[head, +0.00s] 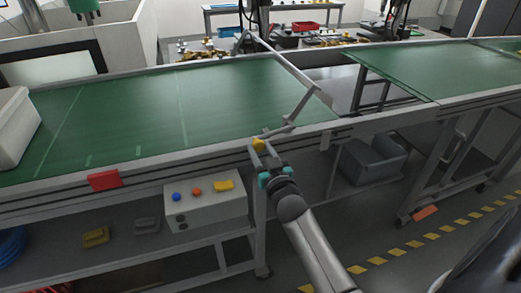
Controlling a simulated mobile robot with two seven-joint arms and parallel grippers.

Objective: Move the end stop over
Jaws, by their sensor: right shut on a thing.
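The end stop is a grey bar (285,64) running across the right end of the green conveyor belt (130,110). At its near end a grey link bends back toward the belt's front rail. My left gripper is not in view.
A gap separates this belt from a second green belt (460,70) at right. A red block (104,180) and a control box (205,203) with coloured buttons are at the front. A grey bin (372,160) sits below the gap. A white container (12,130) stands at far left.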

